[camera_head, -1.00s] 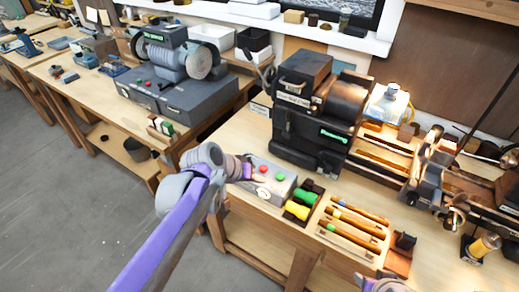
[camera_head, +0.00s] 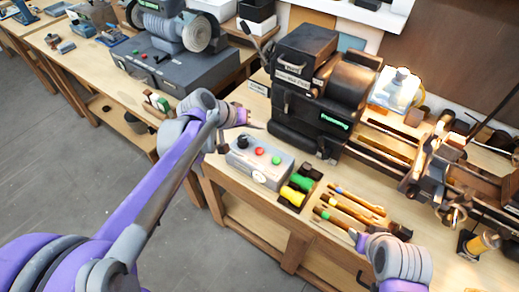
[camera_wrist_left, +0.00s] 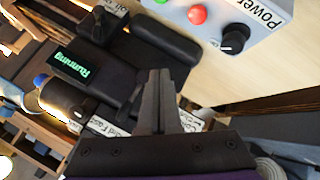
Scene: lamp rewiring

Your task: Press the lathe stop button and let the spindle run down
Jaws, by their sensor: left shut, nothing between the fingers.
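The grey control box (camera_head: 273,180) stands at the front left of the lathe bench, with a red button (camera_head: 260,151), a green button (camera_head: 276,160) and a black knob (camera_head: 242,141). In the left wrist view, the red button (camera_wrist_left: 197,15) and the knob (camera_wrist_left: 235,38) sit by a "Power" label. The dark lathe (camera_head: 310,90) has a lit green display (camera_head: 335,121); it reads "Running" in the left wrist view (camera_wrist_left: 70,65). My left gripper (camera_head: 258,126) is shut and empty, above the box's far side, apart from the red button. My right gripper (camera_head: 354,234) is by the front tools; its jaws are unclear.
A lit lamp (camera_head: 397,88) stands behind the lathe bed. A bench grinder (camera_head: 172,32) is on the left bench. Bare bench top lies left of the box.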

